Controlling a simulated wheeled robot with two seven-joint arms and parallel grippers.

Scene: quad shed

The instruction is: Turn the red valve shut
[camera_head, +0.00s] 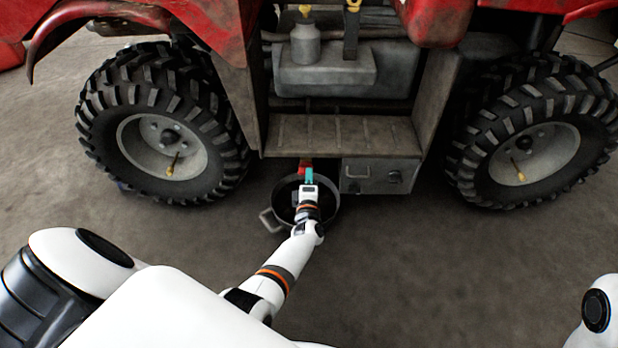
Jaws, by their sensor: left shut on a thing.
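The red valve (304,165) shows as a small red patch under the step of the red quad, just above the black pan. My left gripper (309,176) reaches in from the left, over the pan, with its teal fingertips at the valve. It is shut on the red valve, and the fingers and wrist hide most of it. How far the valve is turned cannot be seen. My right gripper is out of view; only a white part of my right arm shows at the lower right edge.
A round black pan (334,208) with a side handle stands on the floor under my left wrist. A grey metal box (378,176) hangs right of the valve. The quad's step (345,135) is above, with large tyres (92,135) at both sides. The floor in front is clear.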

